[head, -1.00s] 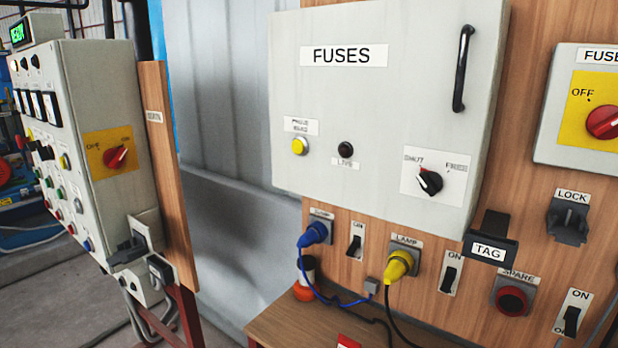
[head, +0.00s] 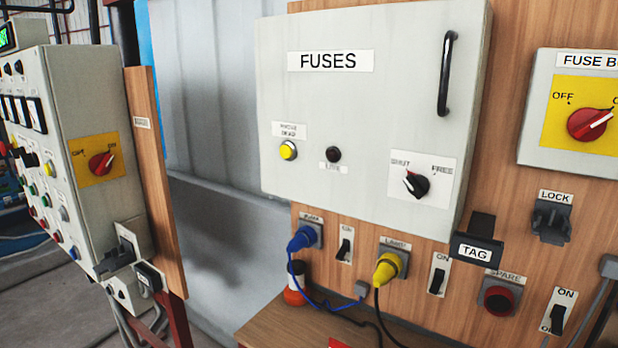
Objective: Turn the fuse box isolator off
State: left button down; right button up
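The fuse box isolator is a red rotary knob (head: 588,124) on a yellow plate (head: 556,138) at the right of the head view. Its box carries a label reading "FUSE B", cut off by the picture's edge. "OFF" is printed at the plate's upper left, and another marking at upper right is cut off. The knob's white line points to the upper right, away from OFF. Neither of my grippers is in view.
The closed FUSES cabinet (head: 365,120) has a black handle (head: 446,74) and a black SHUT/FREE knob (head: 415,184). A LOCK fitting (head: 551,221), a TAG holder (head: 477,248), plugs and switches sit below. A grey control panel (head: 85,110) stands left.

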aim_at(585, 125)
jog(key=k+l+z, duration=0.1)
jog(key=z, duration=1.1)
